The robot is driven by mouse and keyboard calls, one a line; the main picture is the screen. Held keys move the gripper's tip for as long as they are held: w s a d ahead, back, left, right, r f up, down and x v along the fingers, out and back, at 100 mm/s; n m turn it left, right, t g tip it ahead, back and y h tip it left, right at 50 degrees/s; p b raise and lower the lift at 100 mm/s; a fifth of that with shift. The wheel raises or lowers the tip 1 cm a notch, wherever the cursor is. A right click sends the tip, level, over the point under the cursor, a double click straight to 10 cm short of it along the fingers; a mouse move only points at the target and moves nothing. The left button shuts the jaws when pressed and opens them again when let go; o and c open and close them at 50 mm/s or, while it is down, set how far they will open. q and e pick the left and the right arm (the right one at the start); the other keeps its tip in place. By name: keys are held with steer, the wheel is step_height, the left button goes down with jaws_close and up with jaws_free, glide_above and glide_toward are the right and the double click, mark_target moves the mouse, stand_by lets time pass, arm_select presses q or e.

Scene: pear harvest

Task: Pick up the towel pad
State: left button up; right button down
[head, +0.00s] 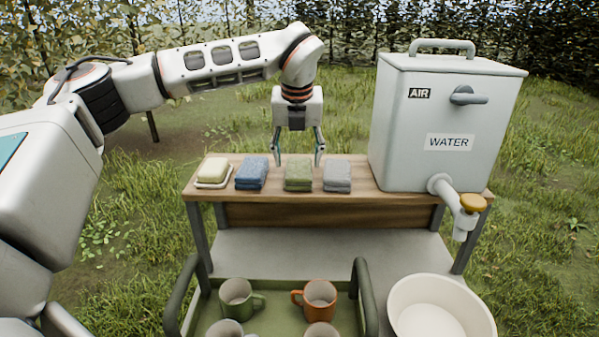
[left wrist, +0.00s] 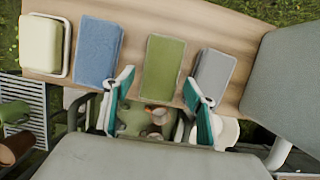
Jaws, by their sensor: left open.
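Three folded towel pads lie in a row on the wooden shelf (head: 300,215): a blue one (head: 252,172), a green one (head: 298,174) and a grey one (head: 337,175). They also show in the left wrist view as blue (left wrist: 98,52), green (left wrist: 162,68) and grey (left wrist: 213,74). My left gripper (head: 298,156) is open and empty, pointing down above the shelf, with its fingers spread about either side of the green pad. In the left wrist view the teal fingertips (left wrist: 158,82) show near the green pad's lower edge, apart from it. My right gripper is not in view.
A pale soap bar (head: 213,170) sits in a dish left of the pads. A large grey water tank (head: 445,125) with a tap stands at the shelf's right. Below are a green tray (head: 275,303) with several mugs and a white basin (head: 440,312).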

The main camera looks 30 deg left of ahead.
mark_target(299, 168)
arm_select(q)
steer(key=x, duration=0.3)
steer(key=shift+w+f+p, duration=0.2)
steer(key=shift+f+p, duration=0.05)
steer(key=shift+p, duration=0.1)
steer(key=shift+w+f, duration=0.1)
steer(key=shift+f, duration=0.25)
steer(key=c, duration=0.9)
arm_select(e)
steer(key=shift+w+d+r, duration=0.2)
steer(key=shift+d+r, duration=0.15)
arm_select(q)
steer(key=shift+r, duration=0.1)
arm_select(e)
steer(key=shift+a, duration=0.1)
arm_select(q)
steer(key=shift+r, duration=0.55)
step_height(299, 168, up, 19)
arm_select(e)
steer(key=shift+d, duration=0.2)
arm_select(q)
steer(key=shift+f, duration=0.1)
